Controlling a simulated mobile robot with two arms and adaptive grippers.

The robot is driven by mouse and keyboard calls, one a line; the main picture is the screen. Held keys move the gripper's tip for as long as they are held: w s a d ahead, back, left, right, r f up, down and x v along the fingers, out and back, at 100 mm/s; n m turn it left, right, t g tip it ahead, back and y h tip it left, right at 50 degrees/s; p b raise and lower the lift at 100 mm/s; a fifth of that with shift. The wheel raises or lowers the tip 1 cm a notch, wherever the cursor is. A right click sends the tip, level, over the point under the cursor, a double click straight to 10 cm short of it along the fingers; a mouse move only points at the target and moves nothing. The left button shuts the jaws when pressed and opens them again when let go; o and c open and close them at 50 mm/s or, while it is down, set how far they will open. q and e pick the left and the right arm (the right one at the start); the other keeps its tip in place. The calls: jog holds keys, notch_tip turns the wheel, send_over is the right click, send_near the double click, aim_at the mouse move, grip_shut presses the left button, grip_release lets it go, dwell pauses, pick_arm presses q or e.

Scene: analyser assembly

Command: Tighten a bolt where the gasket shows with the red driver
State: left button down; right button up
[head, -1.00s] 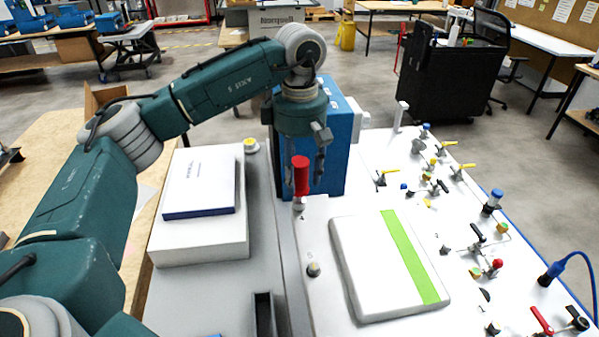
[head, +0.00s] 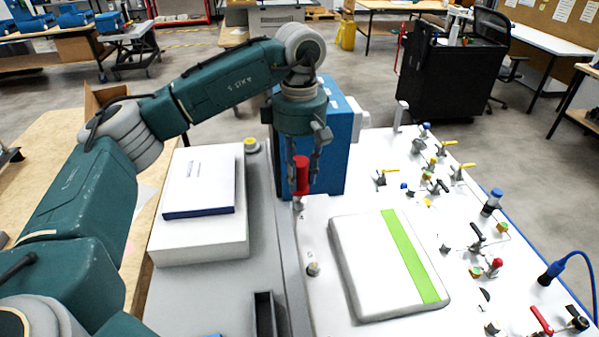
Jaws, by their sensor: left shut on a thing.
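The red driver (head: 301,176) stands upright at the far left corner of the white panel, its tip close to a small grey bolt-like fitting (head: 298,207). My left gripper (head: 302,181) points down from above with its fingers on both sides of the red handle, shut on it. A second bolt-like fitting (head: 313,269) stands nearer, at the panel's left edge. I cannot make out a gasket at either one. My right gripper is not in view.
A white cover with a green stripe (head: 372,280) lies on the white panel (head: 380,148). Valves with yellow, red and black handles (head: 462,171) line its right side. A blue box (head: 337,150) stands behind my left gripper. A book (head: 200,182) lies on a white box at left.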

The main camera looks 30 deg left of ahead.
aim_at(299, 161)
pick_arm(q)
jog(key=shift+r, duration=0.1)
jog(key=shift+w+r+p, duration=0.35)
jog(key=shift+r+p, duration=0.3)
jog(key=shift+r, duration=0.15)
jog(key=shift+s+r, duration=0.1)
jog(key=shift+r, duration=0.25)
jog(key=shift+s+r+p, duration=0.35)
jog(key=shift+r+p, duration=0.1)
jog(key=shift+r, duration=0.05)
jog(key=shift+w+r+p, duration=0.25)
jog(key=shift+r+p, duration=0.3)
jog(key=shift+r, duration=0.05)
jog(key=shift+s+r+p, duration=0.15)
jog(key=shift+r+p, duration=0.35)
jog(key=shift+r, duration=0.25)
